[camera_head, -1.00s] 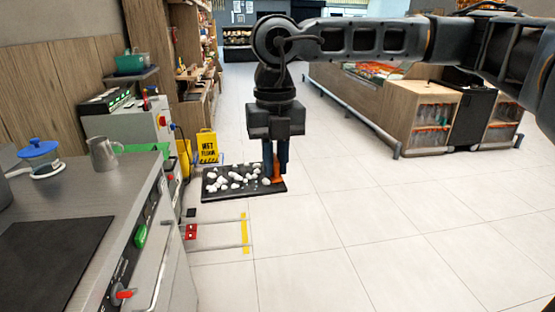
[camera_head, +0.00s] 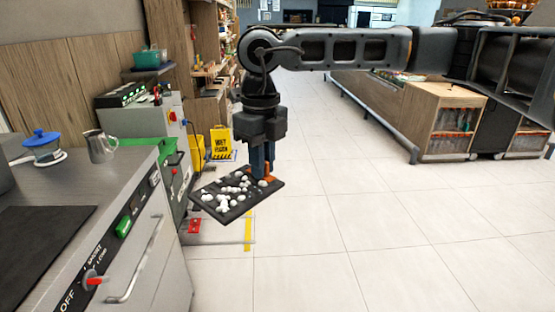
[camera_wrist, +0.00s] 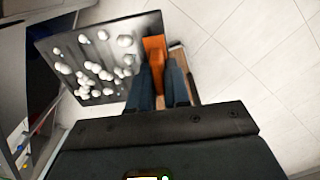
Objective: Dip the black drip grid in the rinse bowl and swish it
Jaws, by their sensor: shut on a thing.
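My gripper (camera_head: 262,172) is shut on the orange tab of the black drip grid (camera_head: 213,209) and holds it in the air above the floor, to the right of the counter. The grid is a flat dark plate, slightly tilted in the head view, with several white lumps on its top. In the wrist view, my fingers (camera_wrist: 165,85) are closed on the orange tab (camera_wrist: 154,52) at the edge of the grid (camera_wrist: 108,88). I cannot make out a rinse bowl in these views.
A metal counter (camera_head: 95,185) with a steel pitcher (camera_head: 99,147) and a blue-lidded jar (camera_head: 42,145) stands at left. A yellow wet-floor sign (camera_head: 221,142) is behind the grid. A wooden display counter (camera_head: 440,115) stands at right. The tiled floor between is clear.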

